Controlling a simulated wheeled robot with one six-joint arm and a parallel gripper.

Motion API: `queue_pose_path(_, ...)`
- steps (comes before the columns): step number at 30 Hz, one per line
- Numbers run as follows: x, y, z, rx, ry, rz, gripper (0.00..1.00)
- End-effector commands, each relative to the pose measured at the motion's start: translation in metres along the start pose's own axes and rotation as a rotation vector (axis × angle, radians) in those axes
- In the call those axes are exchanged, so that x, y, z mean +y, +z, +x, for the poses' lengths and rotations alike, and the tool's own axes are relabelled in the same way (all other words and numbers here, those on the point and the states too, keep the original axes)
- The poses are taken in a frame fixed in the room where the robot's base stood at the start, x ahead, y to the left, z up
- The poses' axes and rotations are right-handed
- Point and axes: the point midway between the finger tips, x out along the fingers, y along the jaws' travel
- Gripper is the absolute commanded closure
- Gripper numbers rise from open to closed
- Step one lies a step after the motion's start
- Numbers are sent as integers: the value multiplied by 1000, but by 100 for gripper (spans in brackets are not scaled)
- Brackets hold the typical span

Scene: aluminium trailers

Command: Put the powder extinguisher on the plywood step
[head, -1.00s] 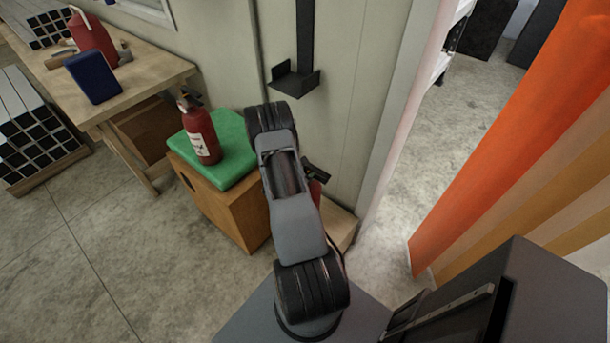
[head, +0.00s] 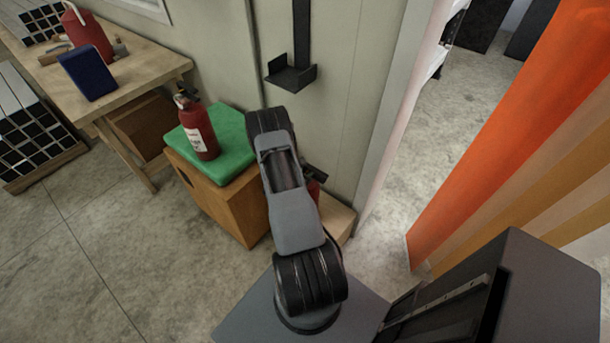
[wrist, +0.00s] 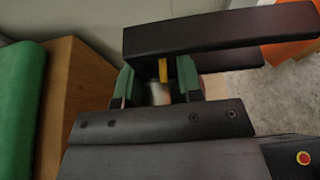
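One red extinguisher (head: 201,134) with a white label stands upright on a green pad on a wooden box in the head view. A second red extinguisher (head: 315,187) with a black handle is near the wall, mostly hidden behind my arm. A pale wooden step (head: 338,222) shows beside my arm at the wall's foot; its contact with this extinguisher is hidden. In the wrist view, my gripper (wrist: 157,85) has green-padded fingers apart, below a long black handle (wrist: 220,32) with a yellow piece (wrist: 163,70). I cannot tell whether the fingers touch anything. The head view hides my gripper.
The green pad (head: 236,152) lies on the wooden box (head: 228,205), left of my arm. A workbench (head: 135,80) stands further left. A black wall bracket (head: 291,77) hangs above. An orange curtain (head: 500,140) is at right. Floor at lower left is clear.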

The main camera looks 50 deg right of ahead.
Motion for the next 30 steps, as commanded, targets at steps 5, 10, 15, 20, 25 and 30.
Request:
queue_pose_path(5,0,0,0,1,0,0,50)
queue_pose_path(10,0,0,0,1,0,0,41)
queue_pose_path(15,0,1,0,1,0,0,41)
queue_pose_path(20,1,2,-11,0,3,-1,41)
queue_pose_path(25,2,1,-43,1,5,-3,41)
queue_pose_path(30,2,1,-76,0,5,-2,41)
